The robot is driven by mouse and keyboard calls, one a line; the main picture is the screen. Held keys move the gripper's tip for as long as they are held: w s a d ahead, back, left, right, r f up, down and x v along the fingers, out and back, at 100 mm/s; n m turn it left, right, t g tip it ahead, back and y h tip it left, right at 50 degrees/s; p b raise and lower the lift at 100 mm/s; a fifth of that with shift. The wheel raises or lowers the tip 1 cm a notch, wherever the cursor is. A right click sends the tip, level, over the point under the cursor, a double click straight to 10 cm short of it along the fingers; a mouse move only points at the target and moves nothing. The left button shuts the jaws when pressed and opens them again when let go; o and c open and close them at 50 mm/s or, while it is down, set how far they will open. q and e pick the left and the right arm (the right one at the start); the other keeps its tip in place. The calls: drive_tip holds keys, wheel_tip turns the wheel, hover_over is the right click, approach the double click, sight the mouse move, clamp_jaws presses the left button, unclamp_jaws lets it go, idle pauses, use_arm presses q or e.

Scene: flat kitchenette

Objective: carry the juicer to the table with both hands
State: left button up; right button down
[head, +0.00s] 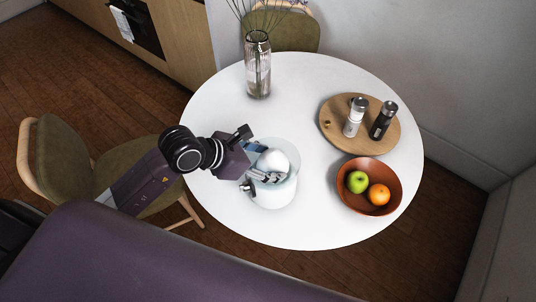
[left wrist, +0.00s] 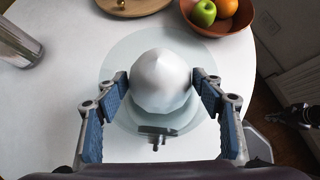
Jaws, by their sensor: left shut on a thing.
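The juicer (head: 275,192) is white with a clear, wide bowl rim and a rounded white top. It is upright at the near left part of the round white table (head: 310,225), and I cannot tell whether its base touches the tabletop. My left gripper (head: 262,168) is shut on the juicer at its top. In the left wrist view its two blue-padded fingers (left wrist: 160,100) lie on either side of the juicer's white dome (left wrist: 160,80). A dark jointed piece at the right edge of that view looks like my right gripper (left wrist: 296,114), away from the juicer; its fingers are unclear.
An orange-brown bowl (head: 345,200) with a green apple and an orange is right of the juicer. A round wooden board (head: 340,142) holds two mills behind it. A glass vase (head: 258,65) stands at the back. A chair (head: 130,165) is at the left.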

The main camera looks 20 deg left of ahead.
use_arm(q)
drive_tip(key=shift+w+r, duration=0.15)
drive_tip(key=shift+r, duration=0.15)
drive_tip(key=o, duration=1.6)
drive_tip(key=shift+f, duration=0.35)
drive_tip(key=o, duration=0.5)
drive_tip(key=shift+s, duration=0.25)
